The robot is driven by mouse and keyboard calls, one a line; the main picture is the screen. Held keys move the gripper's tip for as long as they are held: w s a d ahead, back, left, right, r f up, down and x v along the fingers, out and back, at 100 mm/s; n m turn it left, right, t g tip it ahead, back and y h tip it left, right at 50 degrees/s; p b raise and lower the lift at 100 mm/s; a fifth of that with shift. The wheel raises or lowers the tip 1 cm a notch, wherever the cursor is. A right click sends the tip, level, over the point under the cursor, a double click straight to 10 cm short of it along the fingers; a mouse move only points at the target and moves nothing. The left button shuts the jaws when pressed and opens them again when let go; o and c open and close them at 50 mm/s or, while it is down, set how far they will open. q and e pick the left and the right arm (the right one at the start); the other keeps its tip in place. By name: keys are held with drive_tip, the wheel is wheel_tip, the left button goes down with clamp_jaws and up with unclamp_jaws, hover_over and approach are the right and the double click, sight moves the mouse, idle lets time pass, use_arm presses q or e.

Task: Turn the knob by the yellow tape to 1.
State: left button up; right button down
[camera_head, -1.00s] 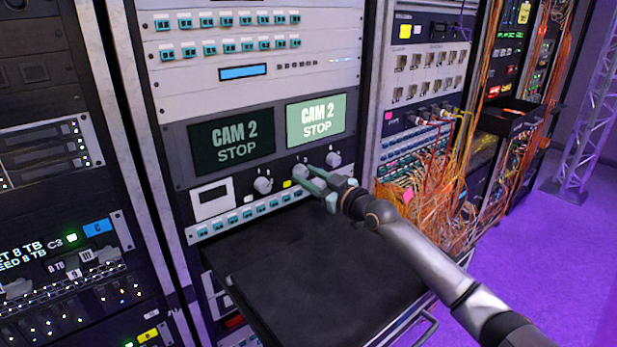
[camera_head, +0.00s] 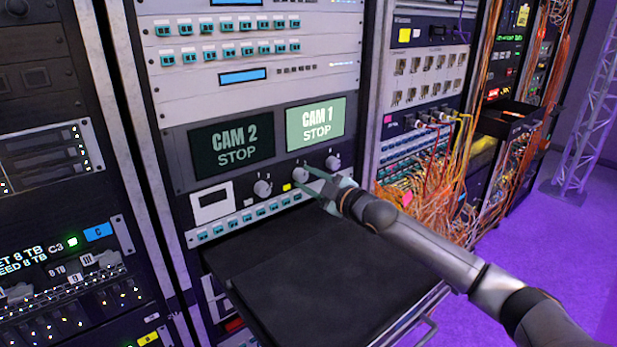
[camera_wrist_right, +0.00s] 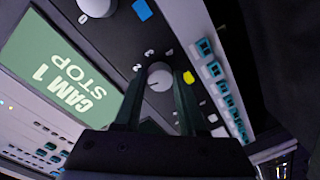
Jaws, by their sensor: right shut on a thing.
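The knob (camera_head: 301,173) by the yellow tape (camera_head: 287,187) is the middle one of three on the dark panel under the two screens. My right gripper (camera_head: 310,181) is shut on this knob. In the right wrist view its fingers (camera_wrist_right: 159,88) lie on both sides of the pale round knob (camera_wrist_right: 160,76), with the yellow tape (camera_wrist_right: 188,77) beside it. White numerals are printed around the knob; its pointer is too small to read surely. The lit right screen (camera_head: 316,124) above reads CAM 1 STOP. My left gripper is not in view.
A left knob (camera_head: 262,187) and a right knob (camera_head: 333,160) flank the held one. The dark left screen (camera_head: 232,146) reads CAM 2 STOP. A black shelf (camera_head: 300,265) juts out below the panel. Orange cables (camera_head: 430,185) hang from the rack at right.

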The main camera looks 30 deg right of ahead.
drive_tip(key=shift+n+p, duration=0.45)
drive_tip(key=shift+n, duration=0.85)
drive_tip(key=shift+c, duration=2.4)
unclamp_jaws()
